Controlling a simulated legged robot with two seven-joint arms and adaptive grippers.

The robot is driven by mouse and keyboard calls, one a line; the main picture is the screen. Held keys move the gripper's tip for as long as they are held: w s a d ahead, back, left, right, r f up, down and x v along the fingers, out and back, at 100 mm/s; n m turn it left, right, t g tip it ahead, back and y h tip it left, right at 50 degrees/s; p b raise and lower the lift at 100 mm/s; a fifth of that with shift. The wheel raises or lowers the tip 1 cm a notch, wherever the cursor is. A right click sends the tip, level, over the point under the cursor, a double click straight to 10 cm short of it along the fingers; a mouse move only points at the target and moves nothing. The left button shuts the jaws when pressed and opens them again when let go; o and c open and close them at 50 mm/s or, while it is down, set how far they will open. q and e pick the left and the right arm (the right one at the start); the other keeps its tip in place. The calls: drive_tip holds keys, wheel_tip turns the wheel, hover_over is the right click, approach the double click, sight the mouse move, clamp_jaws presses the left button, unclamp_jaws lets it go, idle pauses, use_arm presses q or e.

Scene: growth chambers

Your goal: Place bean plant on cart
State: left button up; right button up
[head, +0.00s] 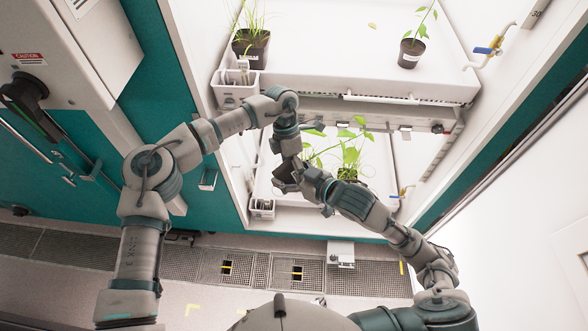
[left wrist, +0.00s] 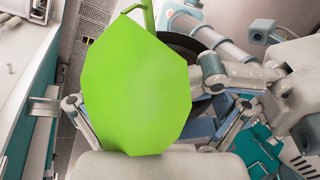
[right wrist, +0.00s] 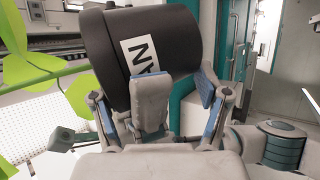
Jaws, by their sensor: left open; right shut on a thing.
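My right gripper (head: 292,182) is shut on this pot; in the head view the dark pot (head: 283,171) is mostly hidden by the grippers. My left gripper (head: 288,150) is open, close beside the held pot. In the left wrist view a large green leaf (left wrist: 135,90) hangs in front of the left fingers and hides much, with a dark pot rim (left wrist: 185,47) behind it. I cannot tell whether the left fingers touch the plant. No cart is in view.
Another leafy plant (head: 350,155) stands on the lower chamber shelf behind the grippers. On the upper shelf are a grassy potted plant (head: 251,45) and a small leafy one (head: 410,52). White caddies (head: 236,92) and valves (head: 486,50) line the chamber. Floor grating (head: 215,265) lies below.

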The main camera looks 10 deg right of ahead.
use_arm(q)
drive_tip(key=c, duration=1.2)
use_arm(e)
drive_tip(key=shift+r, duration=0.1)
drive_tip(key=o, duration=1.4)
